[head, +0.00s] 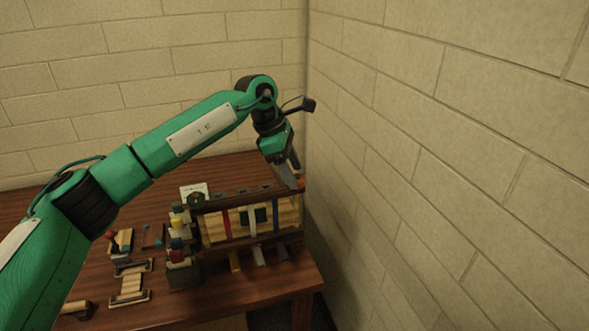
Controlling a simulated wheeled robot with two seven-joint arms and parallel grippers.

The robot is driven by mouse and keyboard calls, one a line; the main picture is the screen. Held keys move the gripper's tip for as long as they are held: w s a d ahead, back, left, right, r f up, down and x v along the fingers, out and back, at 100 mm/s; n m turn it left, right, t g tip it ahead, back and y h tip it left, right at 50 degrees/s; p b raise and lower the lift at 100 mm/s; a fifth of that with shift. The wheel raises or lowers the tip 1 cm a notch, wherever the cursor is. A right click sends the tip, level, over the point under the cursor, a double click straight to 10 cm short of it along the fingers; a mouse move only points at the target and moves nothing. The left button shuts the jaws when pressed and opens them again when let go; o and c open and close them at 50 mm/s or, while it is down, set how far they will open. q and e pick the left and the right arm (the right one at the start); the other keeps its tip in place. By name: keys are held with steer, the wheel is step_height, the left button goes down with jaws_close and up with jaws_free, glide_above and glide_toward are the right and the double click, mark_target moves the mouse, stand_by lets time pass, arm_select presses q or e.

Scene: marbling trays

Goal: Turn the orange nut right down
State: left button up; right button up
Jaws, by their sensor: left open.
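A small orange patch, which looks like the orange nut (301,183), shows at the far right end of the wooden rack (262,235). My left gripper (292,176) points down just above and beside it, with its jaws apart. The fingers hide part of that corner, so I cannot tell whether they touch the nut or how far down the nut sits. My right gripper is not in view.
The rack stands on a brown table (240,170) close to the block wall (450,170) on the right. Coloured knobs (177,232) line the rack's left end. Small wooden parts (131,285) lie to the left. The back of the table looks mostly clear.

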arm_select(q)
steer(key=shift+x, duration=0.75)
